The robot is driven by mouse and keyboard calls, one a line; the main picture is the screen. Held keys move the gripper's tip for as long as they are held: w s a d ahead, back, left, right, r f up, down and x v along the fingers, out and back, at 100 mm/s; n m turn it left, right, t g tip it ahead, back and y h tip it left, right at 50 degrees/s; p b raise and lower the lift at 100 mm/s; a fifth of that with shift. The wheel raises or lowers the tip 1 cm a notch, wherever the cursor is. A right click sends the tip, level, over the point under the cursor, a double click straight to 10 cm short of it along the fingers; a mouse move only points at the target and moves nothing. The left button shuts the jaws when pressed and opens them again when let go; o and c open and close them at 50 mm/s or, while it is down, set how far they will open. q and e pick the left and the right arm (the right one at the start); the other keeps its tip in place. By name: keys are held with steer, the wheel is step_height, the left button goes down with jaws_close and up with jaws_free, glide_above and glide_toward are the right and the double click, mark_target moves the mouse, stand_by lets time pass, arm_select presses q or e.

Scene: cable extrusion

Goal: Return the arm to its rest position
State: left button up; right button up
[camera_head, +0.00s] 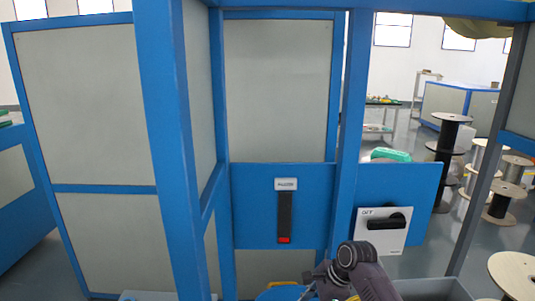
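A dark grey arm link with a rounded joint, apparently part of one of my arms, shows at the bottom right of centre, just below the white switch box (368,238). I cannot tell for sure which arm it is. Neither gripper is in view, so whether they are open or hold anything is hidden. The switch box carries a black rotary handle (390,222) lying roughly level, under a label that seems to read OFF. To its left, a black vertical strip (285,212) with a red lower end hangs on a blue panel (250,205).
A blue-framed enclosure with grey panels (85,110) fills the left and middle, with a blue post (163,150) close in front. Cable spools (450,135) stand at the right. Grey floor (410,140) shows between them and a back table.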

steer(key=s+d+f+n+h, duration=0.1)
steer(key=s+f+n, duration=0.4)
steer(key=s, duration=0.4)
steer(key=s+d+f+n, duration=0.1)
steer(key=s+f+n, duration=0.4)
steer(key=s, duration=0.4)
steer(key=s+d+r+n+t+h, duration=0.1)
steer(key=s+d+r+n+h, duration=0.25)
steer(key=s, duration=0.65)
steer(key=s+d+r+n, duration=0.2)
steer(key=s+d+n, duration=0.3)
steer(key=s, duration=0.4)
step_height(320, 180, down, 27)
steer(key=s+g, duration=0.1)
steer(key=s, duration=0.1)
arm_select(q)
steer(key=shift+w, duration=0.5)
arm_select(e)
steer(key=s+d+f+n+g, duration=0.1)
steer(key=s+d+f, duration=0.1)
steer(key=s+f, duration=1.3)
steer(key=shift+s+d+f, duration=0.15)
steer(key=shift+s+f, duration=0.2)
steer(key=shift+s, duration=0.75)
